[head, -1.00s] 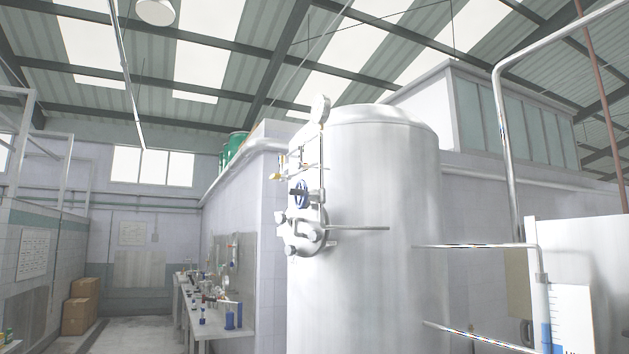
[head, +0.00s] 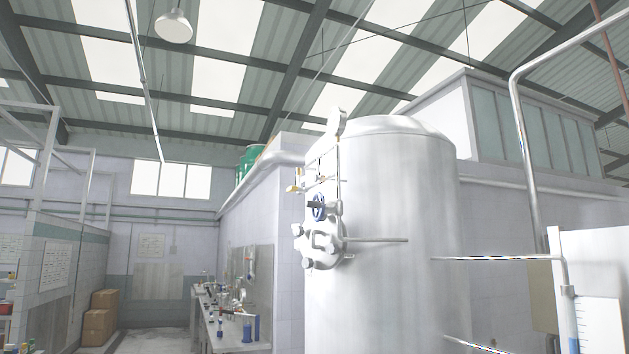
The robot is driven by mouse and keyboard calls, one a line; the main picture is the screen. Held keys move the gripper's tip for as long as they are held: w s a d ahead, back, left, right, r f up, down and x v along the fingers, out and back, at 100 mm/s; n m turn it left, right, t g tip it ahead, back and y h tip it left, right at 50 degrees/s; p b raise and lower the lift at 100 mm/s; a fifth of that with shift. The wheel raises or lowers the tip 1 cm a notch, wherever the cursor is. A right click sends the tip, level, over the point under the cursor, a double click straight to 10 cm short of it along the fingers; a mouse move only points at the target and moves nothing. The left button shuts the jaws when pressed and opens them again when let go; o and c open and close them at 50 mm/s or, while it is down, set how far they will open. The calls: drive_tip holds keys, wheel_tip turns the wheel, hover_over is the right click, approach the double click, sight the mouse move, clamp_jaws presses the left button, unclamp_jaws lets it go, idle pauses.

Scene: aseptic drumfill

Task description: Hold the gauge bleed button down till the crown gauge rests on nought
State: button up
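A tall pale steel tank (head: 405,240) stands right of centre in the head view. A round gauge (head: 336,121) sits on a thin pipe at the tank's upper left edge, seen nearly edge-on, so its dial and needle cannot be read. Below it are small fittings (head: 299,180), a blue handwheel (head: 319,207) and a round flanged hatch (head: 322,246) with a long bar pointing right. I cannot make out the bleed button at this size. My gripper is not in view.
A bench (head: 240,337) with bottles and glassware runs along the wall left of the tank. Cardboard boxes (head: 100,318) stand at the far left. Pipes (head: 495,258) and a white panel with a level scale (head: 590,290) are at the right. Floor shows between boxes and bench.

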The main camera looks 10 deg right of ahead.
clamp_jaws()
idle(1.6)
